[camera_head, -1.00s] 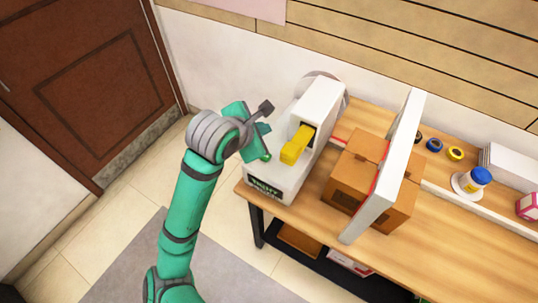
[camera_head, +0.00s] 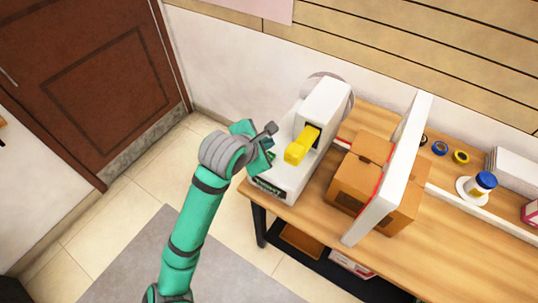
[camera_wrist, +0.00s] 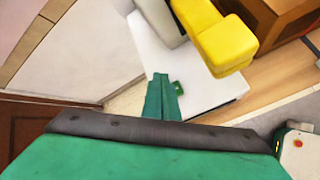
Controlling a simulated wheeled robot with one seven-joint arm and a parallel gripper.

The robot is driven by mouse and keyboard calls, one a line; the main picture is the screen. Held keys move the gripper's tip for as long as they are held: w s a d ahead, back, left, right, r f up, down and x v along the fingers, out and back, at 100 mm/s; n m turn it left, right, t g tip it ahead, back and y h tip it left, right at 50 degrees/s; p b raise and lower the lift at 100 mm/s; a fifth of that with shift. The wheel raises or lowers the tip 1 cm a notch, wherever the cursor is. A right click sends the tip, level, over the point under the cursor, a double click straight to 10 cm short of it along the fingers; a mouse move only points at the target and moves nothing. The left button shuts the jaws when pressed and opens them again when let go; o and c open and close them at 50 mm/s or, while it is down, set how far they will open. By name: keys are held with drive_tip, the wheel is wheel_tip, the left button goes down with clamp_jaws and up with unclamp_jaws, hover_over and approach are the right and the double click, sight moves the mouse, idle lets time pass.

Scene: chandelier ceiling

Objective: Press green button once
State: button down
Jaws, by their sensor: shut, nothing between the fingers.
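The white machine (camera_head: 326,100) stands at the left end of the wooden table, with a yellow block-like part (camera_head: 302,146) jutting from its front. It also shows in the wrist view (camera_wrist: 205,92). The green button (camera_wrist: 177,87) sits on its low white base, just right of my gripper's fingertips in the wrist view. My gripper (camera_wrist: 163,80) is shut and empty, its two green fingers together. In the head view my gripper (camera_head: 266,148) is beside the yellow part, over the base's left side, and largely covers the button. Whether the fingers touch the base is unclear.
A cardboard box (camera_head: 350,184) and an upright white panel (camera_head: 392,170) stand right of the machine on the table (camera_head: 450,237). Tape rolls and a blue-capped jar (camera_head: 483,180) are farther right. The floor left of the table is open up to a brown door (camera_head: 85,85).

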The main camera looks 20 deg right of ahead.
sight(272, 152)
drive_tip(key=shift+f, duration=1.55)
drive_tip(key=shift+f, duration=0.2)
idle(0.8)
drive_tip(key=shift+f, duration=0.25)
drive_tip(key=shift+f, duration=0.5)
idle(1.0)
drive_tip(key=shift+r, duration=0.95)
drive_tip(key=shift+r, duration=2.5)
